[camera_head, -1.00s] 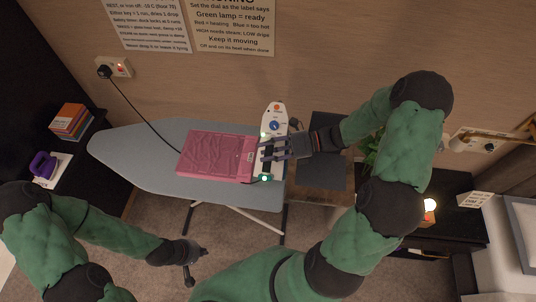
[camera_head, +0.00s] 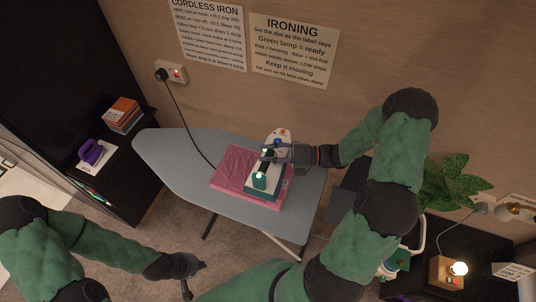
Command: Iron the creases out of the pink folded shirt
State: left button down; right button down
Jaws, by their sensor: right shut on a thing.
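The pink folded shirt (camera_head: 232,165) lies on the grey ironing board (camera_head: 172,160). The iron (camera_head: 262,181), white with a blue dial and a teal heel, is over the shirt's right part, nose toward the wall. A green lamp glows on it. I cannot tell whether its sole touches the cloth. My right gripper (camera_head: 276,153) is shut on the iron, coming in from the right. The iron and gripper hide part of the shirt. My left gripper (camera_head: 196,277) is open and empty, low in front of the board and apart from it.
A black cord (camera_head: 188,120) runs from the wall socket (camera_head: 172,72) to the board. A plant (camera_head: 450,185) and lit lamp (camera_head: 458,268) stand at right. The board's left end is clear.

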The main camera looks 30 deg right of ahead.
jog(key=shift+r, duration=0.15)
jog(key=shift+w+p, duration=0.1)
jog(key=shift+p, duration=0.4)
notch_tip(320, 180, down, 5)
jog(key=shift+r+b, duration=0.2)
jog(key=shift+b, duration=1)
jog(key=shift+f+b, duration=1.05)
jog(key=shift+f, duration=1.1)
jog(key=shift+f, duration=0.65)
jog(key=shift+a, duration=0.1)
jog(key=shift+w+a, duration=0.75)
jog(key=shift+w, duration=0.1)
jog(key=shift+w+a, duration=0.1)
jog(key=shift+w, duration=0.05)
jog(key=shift+w+a, duration=0.7)
jog(key=shift+w, duration=0.1)
